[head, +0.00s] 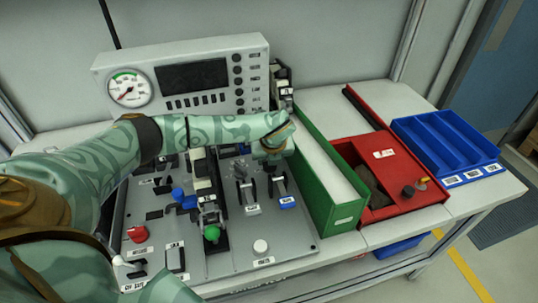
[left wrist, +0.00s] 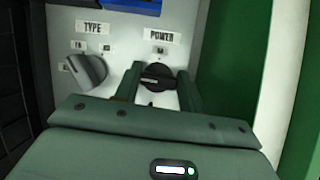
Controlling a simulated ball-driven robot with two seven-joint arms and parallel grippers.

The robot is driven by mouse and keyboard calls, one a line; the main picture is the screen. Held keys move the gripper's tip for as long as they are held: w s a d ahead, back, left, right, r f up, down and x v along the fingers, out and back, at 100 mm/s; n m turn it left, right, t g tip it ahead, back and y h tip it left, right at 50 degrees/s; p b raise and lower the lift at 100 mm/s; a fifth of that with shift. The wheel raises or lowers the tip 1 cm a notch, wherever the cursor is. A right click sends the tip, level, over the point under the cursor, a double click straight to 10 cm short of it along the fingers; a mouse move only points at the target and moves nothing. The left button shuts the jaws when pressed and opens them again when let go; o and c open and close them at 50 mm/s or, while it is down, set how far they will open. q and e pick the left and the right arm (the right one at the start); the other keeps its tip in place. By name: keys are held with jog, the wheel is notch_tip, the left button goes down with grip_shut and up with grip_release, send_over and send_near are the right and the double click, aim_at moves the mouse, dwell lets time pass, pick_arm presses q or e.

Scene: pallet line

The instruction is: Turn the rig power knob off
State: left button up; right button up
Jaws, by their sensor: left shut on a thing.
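The power knob (left wrist: 158,75) is dark and round with a raised grip bar lying roughly crosswise in the left wrist view. It sits just below the white POWER label (left wrist: 160,37). My left gripper (left wrist: 157,88) has a finger on each side of the knob and is shut on it. In the head view my left arm reaches across the panel, and the left gripper (head: 270,156) points down beside the green bin. The hand largely hides the power knob there. My right gripper is not in view.
A grey TYPE knob (left wrist: 88,70) is close left of the gripper. The green bin (head: 330,180) stands close on the right. The control panel (head: 265,228) carries several levers and buttons. A red bin (head: 405,203) and a blue tray (head: 440,145) are further right.

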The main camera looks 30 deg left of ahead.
pick_arm(q)
jog(key=shift+n, duration=0.7)
jog(key=o, duration=1)
jog(key=p+v, duration=0.1)
jog(key=v, duration=0.4)
jog(key=p+v, duration=0.2)
jog(key=v, duration=0.4)
jog(key=p+v, duration=0.1)
jog(key=v, duration=0.4)
jog(key=shift+w+d+r, duration=0.15)
jog(key=shift+w+d, duration=0.05)
jog(key=shift+w, duration=0.05)
